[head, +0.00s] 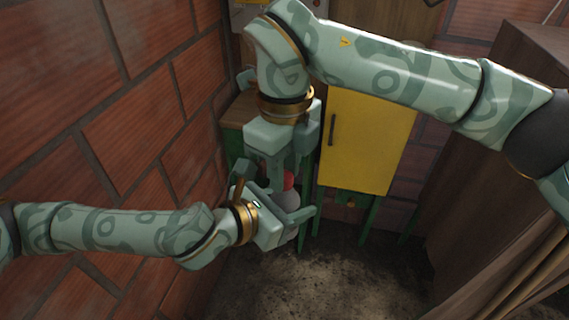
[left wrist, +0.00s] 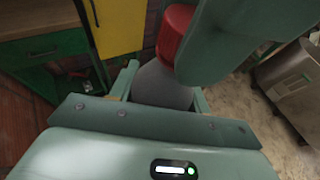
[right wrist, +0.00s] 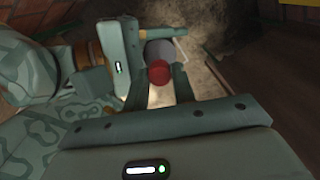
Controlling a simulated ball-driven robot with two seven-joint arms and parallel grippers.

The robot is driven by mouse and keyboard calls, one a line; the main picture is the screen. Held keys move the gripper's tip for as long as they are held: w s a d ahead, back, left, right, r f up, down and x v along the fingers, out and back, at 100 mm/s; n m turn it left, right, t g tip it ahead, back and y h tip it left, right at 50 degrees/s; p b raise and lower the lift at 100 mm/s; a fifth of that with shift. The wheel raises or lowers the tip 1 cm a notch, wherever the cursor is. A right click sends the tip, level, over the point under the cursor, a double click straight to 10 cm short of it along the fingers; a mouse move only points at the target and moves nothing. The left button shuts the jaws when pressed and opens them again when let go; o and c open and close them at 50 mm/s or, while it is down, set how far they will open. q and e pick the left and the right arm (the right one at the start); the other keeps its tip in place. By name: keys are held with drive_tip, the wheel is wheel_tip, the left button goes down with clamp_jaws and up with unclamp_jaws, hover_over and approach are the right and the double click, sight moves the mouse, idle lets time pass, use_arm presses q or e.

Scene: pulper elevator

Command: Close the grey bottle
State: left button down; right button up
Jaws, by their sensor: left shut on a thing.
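The grey bottle (left wrist: 162,86) is between the fingers of my left gripper (head: 299,222), which is shut on it; its side also shows in the head view (head: 286,200). A red cap (left wrist: 174,32) is at the bottle's top end; I cannot tell whether it is seated or only held against it. In the right wrist view the red cap (right wrist: 158,72) lies between the fingertips of my right gripper (right wrist: 160,88), with the grey bottle (right wrist: 160,50) behind it. The right fingers are apart, one on each side of the cap; whether they grip it is unclear.
A yellow cabinet door (head: 365,140) on a green frame stands behind the grippers. A brick wall (head: 110,100) runs along the left. A wooden cabinet (head: 500,120) is at the right. The floor (head: 330,280) in front is clear.

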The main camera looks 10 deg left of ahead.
clamp_jaws()
drive_tip(key=o, duration=0.7)
unclamp_jaws()
drive_tip(key=shift+c, duration=0.2)
drive_tip(key=shift+r, duration=0.1)
wheel_tip(320, 180, up, 12)
